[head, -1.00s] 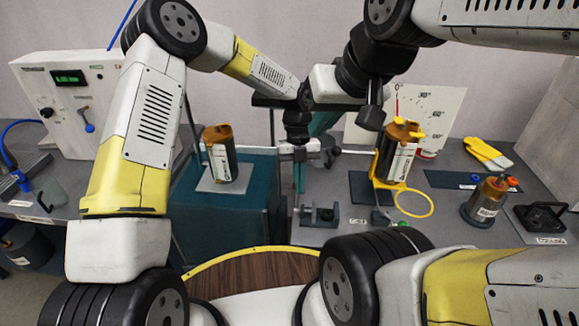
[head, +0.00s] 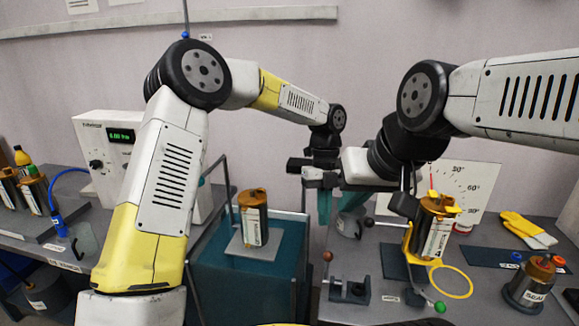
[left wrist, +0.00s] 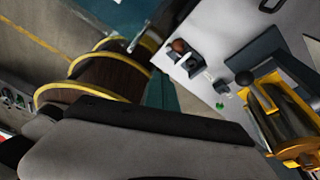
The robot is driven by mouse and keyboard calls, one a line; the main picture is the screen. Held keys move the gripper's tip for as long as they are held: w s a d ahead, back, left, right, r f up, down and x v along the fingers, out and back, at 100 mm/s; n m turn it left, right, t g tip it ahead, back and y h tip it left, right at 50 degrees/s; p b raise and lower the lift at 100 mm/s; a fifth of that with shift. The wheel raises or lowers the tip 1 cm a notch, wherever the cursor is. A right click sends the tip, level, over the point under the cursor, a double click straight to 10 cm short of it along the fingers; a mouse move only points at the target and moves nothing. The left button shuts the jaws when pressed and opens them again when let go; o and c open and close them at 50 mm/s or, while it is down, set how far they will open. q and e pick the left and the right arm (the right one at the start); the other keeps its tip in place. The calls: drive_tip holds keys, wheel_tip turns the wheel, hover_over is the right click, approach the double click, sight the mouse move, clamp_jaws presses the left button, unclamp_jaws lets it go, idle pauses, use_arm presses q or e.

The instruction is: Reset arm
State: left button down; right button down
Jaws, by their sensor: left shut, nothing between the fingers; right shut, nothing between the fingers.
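My left arm comes in from the left, bends over the workbench and ends at my left gripper (head: 322,155) near the picture's middle. It is shut and empty, and its fingertips are small and partly hidden. My right arm reaches in from the right, with my right gripper (head: 312,178) pointing left just below it, shut and empty. The two grippers overlap in the head view; I cannot tell whether they touch. Neither is at a canister. The left wrist view shows a large grey and black surface across its bottom and no clear fingertips.
An amber-capped canister (head: 253,218) stands on a teal block (head: 215,275). Another canister (head: 432,228) sits in a yellow holder with a ring (head: 452,282); it also shows in the left wrist view (left wrist: 283,118). Yellow gloves (head: 527,230) and a small pot (head: 530,283) lie right. A control box (head: 105,150) stands left.

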use_arm(q)
drive_tip(key=s+a+r+n+t, duration=0.2)
drive_tip(key=s+a+r+n, duration=0.1)
drive_tip(key=a+r+n, duration=0.45)
drive_tip(key=s+a+r+n+t, duration=0.2)
drive_tip(key=a+r+n, duration=0.4)
drive_tip(key=a+n, duration=0.25)
drive_tip(key=s+a+r+n+t+h, duration=0.2)
drive_tip(key=s+a+n+t, duration=0.3)
drive_tip(key=s+a+n, duration=0.7)
drive_tip(key=n, duration=0.5)
drive_tip(key=shift+s, duration=0.15)
